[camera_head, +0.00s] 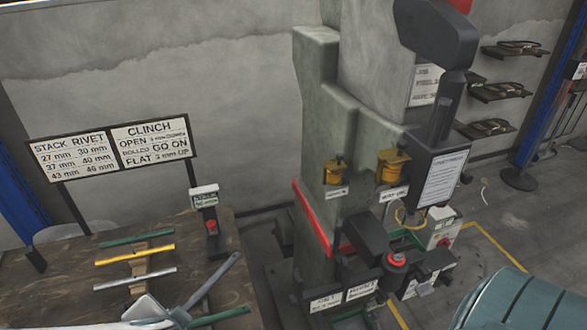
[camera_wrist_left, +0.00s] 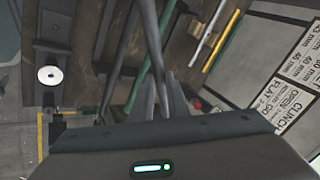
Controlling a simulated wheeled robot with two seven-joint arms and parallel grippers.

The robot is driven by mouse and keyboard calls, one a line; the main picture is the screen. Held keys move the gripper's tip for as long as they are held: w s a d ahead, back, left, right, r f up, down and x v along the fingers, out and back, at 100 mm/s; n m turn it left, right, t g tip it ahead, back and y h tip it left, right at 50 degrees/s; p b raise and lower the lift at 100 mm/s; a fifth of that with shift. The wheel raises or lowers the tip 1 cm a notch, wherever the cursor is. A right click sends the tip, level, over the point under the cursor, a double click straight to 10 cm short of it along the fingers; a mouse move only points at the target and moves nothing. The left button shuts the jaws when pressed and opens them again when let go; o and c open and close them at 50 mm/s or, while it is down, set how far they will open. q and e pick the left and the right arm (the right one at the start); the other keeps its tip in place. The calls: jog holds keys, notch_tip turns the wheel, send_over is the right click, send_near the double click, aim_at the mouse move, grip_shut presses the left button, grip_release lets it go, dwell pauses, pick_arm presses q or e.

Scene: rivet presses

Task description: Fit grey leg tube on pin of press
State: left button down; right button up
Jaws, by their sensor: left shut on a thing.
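My left gripper (camera_head: 183,314) is low at the left of the head view, over the wooden table. It is shut on a grey tube (camera_head: 215,280), which slants up and right from the fingers toward the table's right edge. In the left wrist view the fingers (camera_wrist_left: 170,100) close around the grey tube (camera_wrist_left: 154,40), which points away from me. The large grey-green press (camera_head: 350,190) stands right of the table, apart from the tube. I cannot make out its pin. My right gripper is not in view.
A green (camera_head: 137,238), a yellow (camera_head: 135,254) and a light grey tube (camera_head: 135,279) lie on the table (camera_head: 60,290). Another green tube (camera_head: 220,317) lies near the gripper. A small post with a red button (camera_head: 211,226) stands at the table's back. A teal rounded thing (camera_head: 525,302) is at lower right.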

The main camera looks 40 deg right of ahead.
pick_arm(q)
jog(key=a+r+n+g+y, duration=0.2)
jog(key=a+n+y, duration=0.2)
jog(key=a+n, duration=0.4)
jog(key=s+a+r+n+g+y+b, duration=0.1)
jog(key=a+n+y, duration=0.3)
jog(key=a, duration=1.1)
jog(key=r+n+g, duration=0.1)
jog(key=n, duration=0.2)
jog(key=shift+r+n, duration=0.15)
jog(key=shift+n, duration=0.25)
